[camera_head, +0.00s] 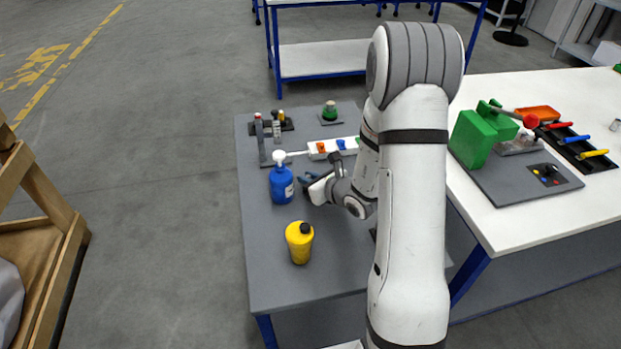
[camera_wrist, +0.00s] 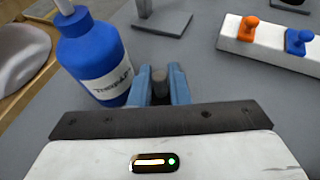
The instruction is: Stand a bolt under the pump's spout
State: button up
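My gripper (camera_head: 308,188) is low over the grey table, just right of the bottle. In the wrist view its blue fingers (camera_wrist: 160,84) are close around a small dark grey piece, which looks like a bolt (camera_wrist: 160,88). The fingers hide its lower part, so I cannot tell if it touches the table.
A white rack (camera_head: 318,155) with orange and blue pieces lies behind my gripper. A yellow bottle (camera_head: 299,243) stands nearer the front. A dark tray (camera_head: 264,127) with small items and a green piece (camera_head: 330,111) on a plate are at the back. A white table (camera_head: 540,215) adjoins on the right.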

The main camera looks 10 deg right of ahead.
jog(key=o, duration=0.3)
jog(key=shift+o, duration=0.2)
jog(key=shift+s+d+r+p, duration=0.1)
jog(key=shift+r+p, duration=0.2)
jog(key=shift+r, duration=0.05)
jog(key=v, duration=0.9)
jog(key=shift+r+p, duration=0.15)
jog(key=shift+p, duration=0.15)
jog(key=p+v, duration=0.2)
jog(key=p, duration=0.7)
jog(key=shift+s+d, duration=0.2)
jog(key=shift+s, duration=0.05)
